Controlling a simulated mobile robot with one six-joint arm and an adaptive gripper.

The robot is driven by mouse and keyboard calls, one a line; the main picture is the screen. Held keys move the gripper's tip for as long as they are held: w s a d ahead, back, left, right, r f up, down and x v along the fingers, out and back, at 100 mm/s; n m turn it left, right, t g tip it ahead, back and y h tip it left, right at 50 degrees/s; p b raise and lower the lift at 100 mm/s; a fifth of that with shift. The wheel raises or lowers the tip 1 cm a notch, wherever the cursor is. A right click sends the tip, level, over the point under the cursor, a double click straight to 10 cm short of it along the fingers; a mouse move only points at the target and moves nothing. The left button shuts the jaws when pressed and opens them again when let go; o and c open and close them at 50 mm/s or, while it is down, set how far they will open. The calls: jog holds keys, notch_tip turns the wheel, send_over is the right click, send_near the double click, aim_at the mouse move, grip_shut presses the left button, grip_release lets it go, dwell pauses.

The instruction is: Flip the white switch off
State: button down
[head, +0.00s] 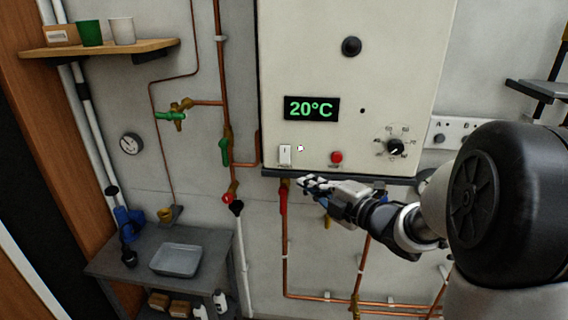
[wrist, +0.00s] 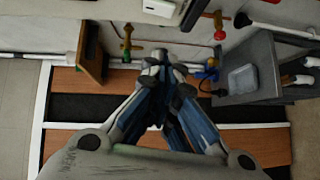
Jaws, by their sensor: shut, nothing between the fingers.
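A white switch (wrist: 159,7) shows at the top edge of the wrist view, beyond the fingertips. I cannot tell which way the rocker is set.
The panel also has a 20°C display (head: 311,109), a red button (head: 336,157) and a black dial (head: 395,147). The panel's dark lower ledge (head: 340,175) lies between my gripper and the switch. Copper pipes with a green valve handle (head: 225,151) run at the left.

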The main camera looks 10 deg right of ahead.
aim_at(285, 154)
jog(key=x, duration=0.4)
jog(key=d+p+x, duration=0.1)
jog(key=x, duration=0.3)
jog(key=w+d+p+x, duration=0.1)
jog(key=x, duration=0.4)
jog(key=shift+w+d+f, duration=0.15)
jog(key=shift+d+f, duration=0.05)
jog(key=shift+f, duration=0.1)
